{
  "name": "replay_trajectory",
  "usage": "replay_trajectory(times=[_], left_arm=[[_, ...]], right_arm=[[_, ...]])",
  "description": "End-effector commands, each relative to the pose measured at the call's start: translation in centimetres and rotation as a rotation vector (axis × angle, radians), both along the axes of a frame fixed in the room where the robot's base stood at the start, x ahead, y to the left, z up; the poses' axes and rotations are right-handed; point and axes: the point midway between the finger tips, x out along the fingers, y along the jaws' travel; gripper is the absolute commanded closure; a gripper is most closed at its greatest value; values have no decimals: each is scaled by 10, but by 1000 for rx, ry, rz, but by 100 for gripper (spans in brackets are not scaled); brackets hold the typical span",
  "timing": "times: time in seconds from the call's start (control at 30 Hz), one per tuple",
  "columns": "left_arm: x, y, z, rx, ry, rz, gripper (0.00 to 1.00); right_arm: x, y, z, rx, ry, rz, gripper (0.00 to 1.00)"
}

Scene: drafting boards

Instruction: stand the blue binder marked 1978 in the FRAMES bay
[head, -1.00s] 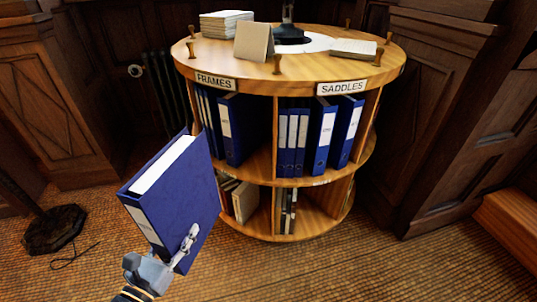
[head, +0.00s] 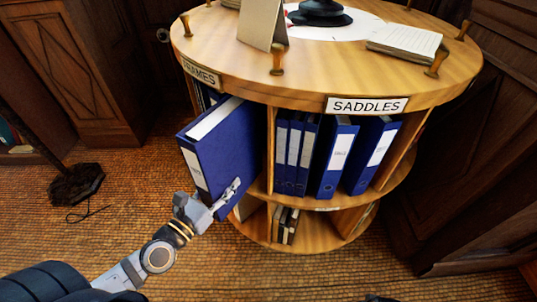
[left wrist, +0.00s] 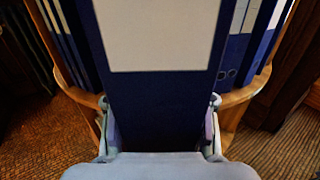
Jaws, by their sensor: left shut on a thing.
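My left gripper (head: 225,196) is shut on a blue binder (head: 232,148) with a white spine label, held upright and slightly tilted by its lower part. The writing on its label is too small to read. In the left wrist view the fingers (left wrist: 160,125) grip both sides of the binder (left wrist: 160,100). The binder is at the mouth of the upper bay under the FRAMES sign (head: 201,73) and hides most of that bay. Parts of other binders (head: 208,97) show behind it. My right gripper is not in view.
The round wooden shelf (head: 330,84) has a SADDLES bay at right with several blue binders (head: 333,157). A divider (head: 270,150) separates the bays. A notepad (head: 405,42) and a folded card (head: 261,24) are on top. A dark stand base (head: 77,183) is on the floor at left.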

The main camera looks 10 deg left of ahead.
Motion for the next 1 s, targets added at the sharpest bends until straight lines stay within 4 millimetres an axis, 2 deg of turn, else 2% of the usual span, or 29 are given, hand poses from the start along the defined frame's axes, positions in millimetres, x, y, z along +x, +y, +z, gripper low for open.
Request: replay_trajectory(times=[0.17, 0.27, 0.4, 0.63, 0.8, 1.0], left_arm=[[27, -8, 6, -14, -9, 5, 100], [48, -13, 8, -11, -10, 7, 100], [87, -26, 8, -13, -10, 3, 100], [146, -43, 4, -7, -7, -1, 100], [166, -49, 3, -5, -5, -2, 100], [167, -50, 0, -4, -4, -2, 100]], right_arm=[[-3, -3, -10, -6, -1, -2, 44], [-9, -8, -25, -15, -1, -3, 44], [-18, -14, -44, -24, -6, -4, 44], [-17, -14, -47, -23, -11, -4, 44], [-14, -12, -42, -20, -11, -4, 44], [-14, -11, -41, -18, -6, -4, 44]])
